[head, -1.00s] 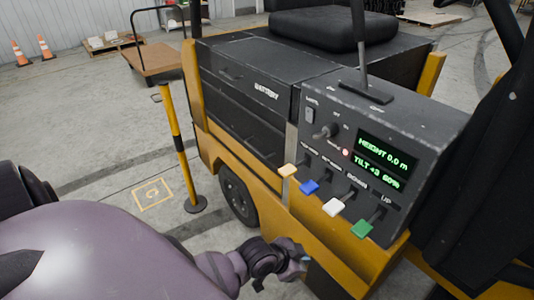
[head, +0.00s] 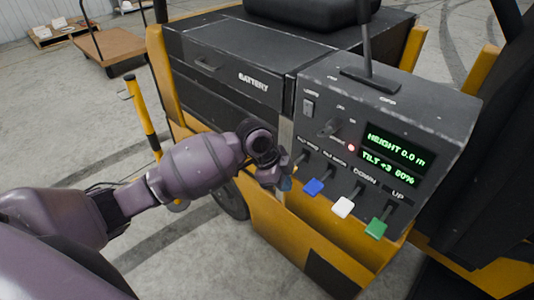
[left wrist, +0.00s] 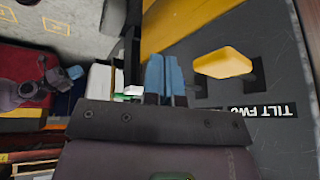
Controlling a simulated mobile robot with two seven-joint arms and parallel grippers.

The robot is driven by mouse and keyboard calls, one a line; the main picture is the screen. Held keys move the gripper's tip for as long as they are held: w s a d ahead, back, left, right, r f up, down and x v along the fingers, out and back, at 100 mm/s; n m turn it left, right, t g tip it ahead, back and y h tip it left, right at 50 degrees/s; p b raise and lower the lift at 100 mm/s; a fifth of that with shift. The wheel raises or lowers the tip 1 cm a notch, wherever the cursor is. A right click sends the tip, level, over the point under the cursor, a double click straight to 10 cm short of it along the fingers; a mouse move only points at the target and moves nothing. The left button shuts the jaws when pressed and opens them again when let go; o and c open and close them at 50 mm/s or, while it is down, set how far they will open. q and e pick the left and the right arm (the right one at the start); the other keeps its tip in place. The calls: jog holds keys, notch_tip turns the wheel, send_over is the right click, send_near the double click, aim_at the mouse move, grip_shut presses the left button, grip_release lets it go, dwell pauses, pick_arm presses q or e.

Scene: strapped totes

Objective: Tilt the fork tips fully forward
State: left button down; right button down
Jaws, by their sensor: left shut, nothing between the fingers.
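The control console (head: 440,110) carries a row of levers. Its display (head: 390,160) reads HEIGHT 0.0 m and TILT +3 60%. In the left wrist view the yellow lever cap (left wrist: 223,63) lies just right of my shut blue fingers (left wrist: 165,72), with a small gap in the picture. Its label (left wrist: 255,109) reads TILT FWD.
The blue lever (head: 313,187), white lever (head: 343,207) and green lever (head: 376,228) stand to the right. A knob (head: 328,128) is above the row. A yellow-black post (head: 143,115) and a cart (head: 110,47) stand at left.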

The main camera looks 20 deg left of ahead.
pick_arm(q)
jog(key=w+r+m, duration=0.1)
jog(key=r, duration=0.1)
jog(key=w+a+r+m+g, duration=0.1)
jog(key=r, duration=0.1)
jog(key=w+r+y, duration=0.1)
jog(key=w+r, duration=0.1)
jog(key=r, duration=0.1)
jog(key=shift+a+m+g, duration=0.3)
jog(key=shift+a+m, duration=0.05)
jog(key=shift+m, duration=0.05)
jog(key=w+a+r+m+g+y, duration=0.1)
jog(key=w+a+r+m, duration=0.1)
jog(key=r, duration=0.6)
jog(key=shift+w+a+r, duration=0.35)
jog(key=shift+w+a, duration=0.05)
jog(key=shift+a, duration=0.15)
pick_arm(e)
jog(key=shift+w+a, duration=0.2)
jog(key=shift+a, duration=0.05)
pick_arm(q)
jog(key=shift+f, duration=0.1)
jog(key=x, duration=1.2)
jog(key=shift+a+f, duration=0.1)
jog(key=shift+a, duration=0.1)
jog(key=shift+f, duration=0.9)
pick_arm(e)
jog(key=shift+s+d+f, duration=0.1)
jog(key=shift+f, duration=0.25)
jog(key=shift+s, duration=0.2)
